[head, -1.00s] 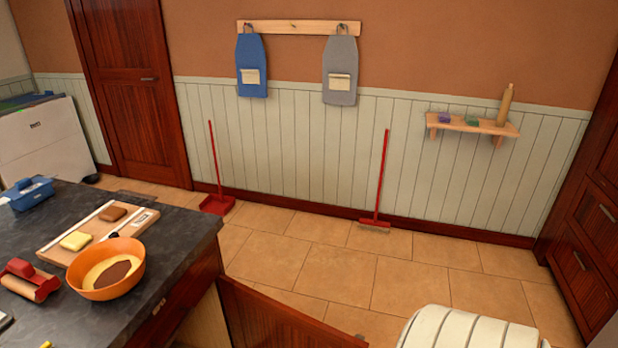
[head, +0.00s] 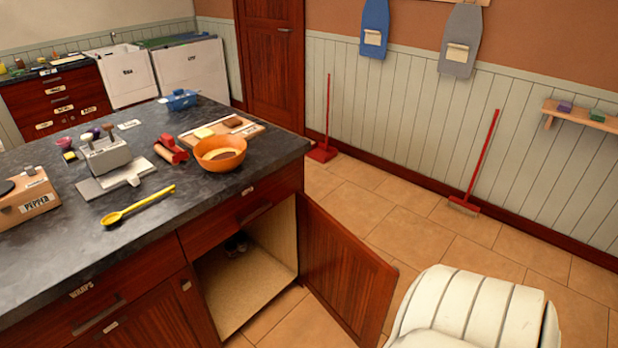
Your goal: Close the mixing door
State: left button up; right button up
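An open cabinet door (head: 345,270) of dark red-brown wood swings out from the right side of the island's lower cabinet. It stands wide open, hinged near the island's right corner. The open compartment (head: 262,280) behind it has pale walls, with small dark items far inside. I cannot read a mixing label on this door. Neither of my grippers is in view.
The dark island countertop (head: 120,235) holds an orange bowl (head: 220,154), a yellow spoon (head: 137,205) and a pepper box (head: 27,196). A closed drawer (head: 240,210) sits above the compartment. A red broom (head: 478,165) leans on the wall.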

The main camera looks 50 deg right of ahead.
aim_at(354, 285)
jog(key=l+u, duration=0.15)
jog(key=l, duration=0.4)
jog(key=k+l+u, duration=0.1)
jog(key=l, duration=0.4)
jog(key=k+l+u, duration=0.15)
jog(key=l, duration=0.35)
jog(key=k+l, duration=0.1)
jog(key=l, duration=0.35)
jog(key=k+l, duration=0.1)
jog(key=l, duration=0.35)
jog(key=k+l, duration=0.15)
jog(key=l, duration=0.35)
jog(key=k+l, duration=0.1)
jog(key=l, duration=0.35)
jog(key=k+l, duration=0.1)
jog(key=l, duration=0.35)
